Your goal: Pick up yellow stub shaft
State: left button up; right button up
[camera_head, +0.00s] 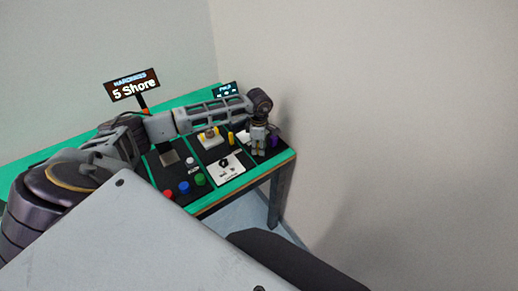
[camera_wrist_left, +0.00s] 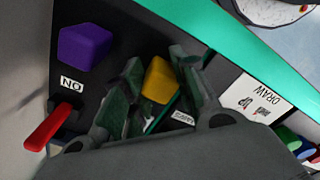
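A yellow piece (camera_wrist_left: 159,80), which looks like the yellow stub shaft, shows in the left wrist view between the two dark green fingers of my left gripper (camera_wrist_left: 162,92). The fingers stand apart on either side of it, very close; contact cannot be made out. In the head view my left gripper (camera_head: 258,148) points down over the right end of the panel. A yellow piece (camera_head: 231,138) shows just left of it; I cannot tell if it is the same one. My right gripper is not in view.
A purple piece (camera_wrist_left: 85,45) and a red lever (camera_wrist_left: 48,128) are beside the gripper. The green-edged table (camera_head: 291,155) also holds red, blue and green buttons (camera_head: 199,179), a switch plate (camera_head: 236,170) and a sign (camera_head: 131,86). Walls stand behind and right.

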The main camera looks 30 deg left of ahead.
pick_arm(q)
jog(key=c, duration=0.5)
jog(key=shift+r, duration=0.1)
grip_shut()
jog(key=shift+r, duration=0.45)
notch_tip(320, 180, up, 8)
jog(key=shift+f+b, duration=0.1)
jog(key=shift+b, duration=0.5)
jog(key=shift+r, duration=0.55)
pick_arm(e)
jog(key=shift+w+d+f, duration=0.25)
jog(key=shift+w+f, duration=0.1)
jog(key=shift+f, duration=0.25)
